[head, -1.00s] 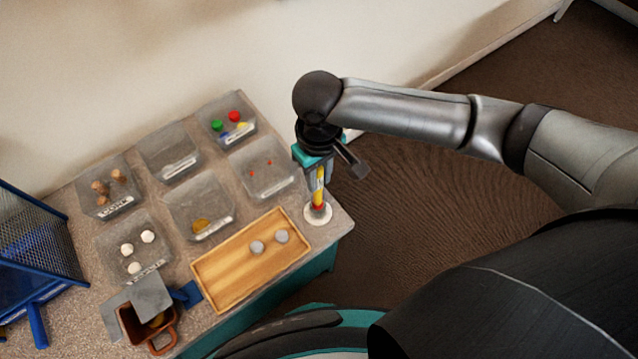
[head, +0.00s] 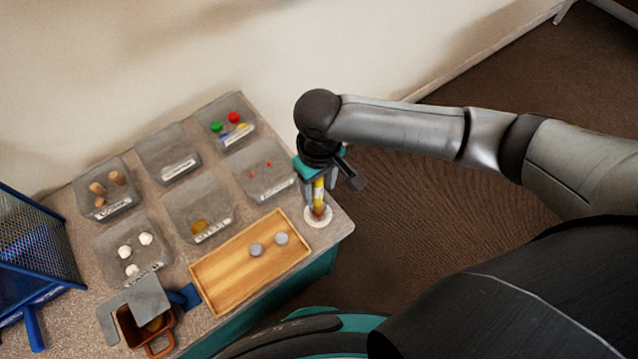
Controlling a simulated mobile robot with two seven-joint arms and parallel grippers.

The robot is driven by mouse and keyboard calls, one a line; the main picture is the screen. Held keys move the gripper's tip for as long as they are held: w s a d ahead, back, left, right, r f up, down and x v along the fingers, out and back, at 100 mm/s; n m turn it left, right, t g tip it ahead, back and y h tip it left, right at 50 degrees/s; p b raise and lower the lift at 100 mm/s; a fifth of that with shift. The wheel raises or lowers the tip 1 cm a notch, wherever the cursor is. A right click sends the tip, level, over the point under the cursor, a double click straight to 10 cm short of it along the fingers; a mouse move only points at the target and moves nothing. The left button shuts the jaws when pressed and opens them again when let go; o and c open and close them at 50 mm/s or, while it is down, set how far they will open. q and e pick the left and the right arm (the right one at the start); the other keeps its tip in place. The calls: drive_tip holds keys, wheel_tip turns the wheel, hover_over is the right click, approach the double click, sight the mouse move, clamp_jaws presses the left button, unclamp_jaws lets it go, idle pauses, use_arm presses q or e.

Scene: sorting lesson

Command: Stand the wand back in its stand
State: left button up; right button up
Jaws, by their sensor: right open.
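The wand (head: 318,195), yellow with a red lower end, stands upright in its round white stand (head: 319,221) at the right corner of the table. My right gripper (head: 318,194) points down over the wand, with its fingers on either side of it. The jaws are open, and the wand's top is hidden by the gripper. My left gripper is not in view.
A wooden tray (head: 222,293) with two grey discs lies left of the stand. Several clear bins (head: 168,153) with small sorted items stand behind it. The table edge is close to the stand.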

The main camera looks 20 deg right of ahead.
drive_tip(key=shift+r, duration=0.2)
wheel_tip(320, 180, up, 12)
drive_tip(key=p, duration=0.3)
